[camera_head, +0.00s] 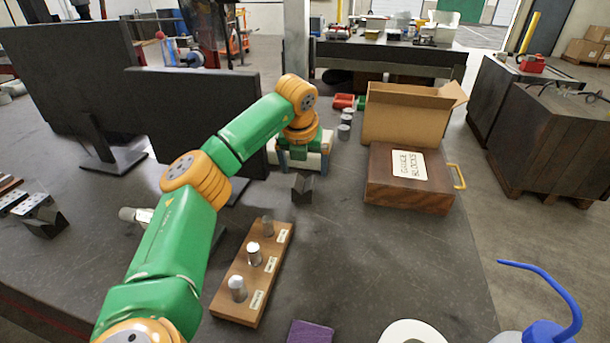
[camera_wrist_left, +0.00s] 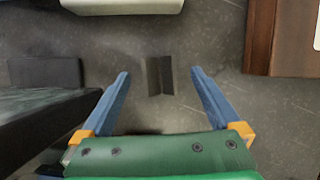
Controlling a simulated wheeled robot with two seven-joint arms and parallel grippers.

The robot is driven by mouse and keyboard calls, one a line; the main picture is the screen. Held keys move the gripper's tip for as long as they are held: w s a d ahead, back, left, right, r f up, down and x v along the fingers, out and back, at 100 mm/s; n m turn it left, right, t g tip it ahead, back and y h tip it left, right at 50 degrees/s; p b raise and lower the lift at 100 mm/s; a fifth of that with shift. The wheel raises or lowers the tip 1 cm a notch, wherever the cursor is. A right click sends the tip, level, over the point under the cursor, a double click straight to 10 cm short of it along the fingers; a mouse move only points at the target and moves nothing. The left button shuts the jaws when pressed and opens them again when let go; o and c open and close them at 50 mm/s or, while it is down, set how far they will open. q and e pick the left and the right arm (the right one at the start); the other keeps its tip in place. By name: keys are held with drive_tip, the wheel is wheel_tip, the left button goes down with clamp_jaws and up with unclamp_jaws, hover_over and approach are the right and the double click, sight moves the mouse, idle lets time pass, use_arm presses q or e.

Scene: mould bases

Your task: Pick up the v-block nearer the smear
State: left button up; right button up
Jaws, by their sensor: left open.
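A small dark grey v-block (camera_head: 302,188) sits on the dark bench, just in front of my left gripper (camera_head: 303,165). In the left wrist view the v-block (camera_wrist_left: 160,75) shows its groove between and slightly beyond the open fingertips (camera_wrist_left: 160,74), touching neither. My left gripper is open and empty above the bench. Another dark, grooved block (camera_head: 45,224) is at the far left, with a light holed plate by its top; it may be a second v-block. I cannot make out a smear clearly. My right gripper is not in view.
A wooden gauge-block case (camera_head: 410,205) and open cardboard box (camera_head: 405,115) stand to the right. A wooden board (camera_head: 222,302) with metal cylinders lies in front. Monitors (camera_head: 190,115) stand left. A blue-spouted bottle (camera_head: 550,330) is front right. Bench between board and case is clear.

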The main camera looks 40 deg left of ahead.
sight(304, 185)
use_arm(q)
drive_tip(key=shift+s+f, duration=0.15)
drive_tip(key=shift+f, duration=0.2)
drive_tip(key=shift+s+d+f+p, duration=0.1)
drive_tip(key=shift+s+f+p, duration=0.05)
drive_tip(key=shift+f+p, duration=0.4)
drive_tip(key=shift+s+d+f+p, duration=0.1)
drive_tip(key=shift+f+p, duration=0.3)
drive_tip(key=shift+f, duration=0.2)
drive_tip(key=shift+x, duration=1.2)
drive_tip(key=shift+w+a+f, duration=0.15)
drive_tip(key=shift+w+a, duration=0.15)
drive_tip(key=shift+w, duration=0.05)
drive_tip(key=shift+s+d+r, duration=0.15)
drive_tip(key=shift+r, duration=0.05)
drive_tip(key=c, duration=1.4)
clamp_jaws()
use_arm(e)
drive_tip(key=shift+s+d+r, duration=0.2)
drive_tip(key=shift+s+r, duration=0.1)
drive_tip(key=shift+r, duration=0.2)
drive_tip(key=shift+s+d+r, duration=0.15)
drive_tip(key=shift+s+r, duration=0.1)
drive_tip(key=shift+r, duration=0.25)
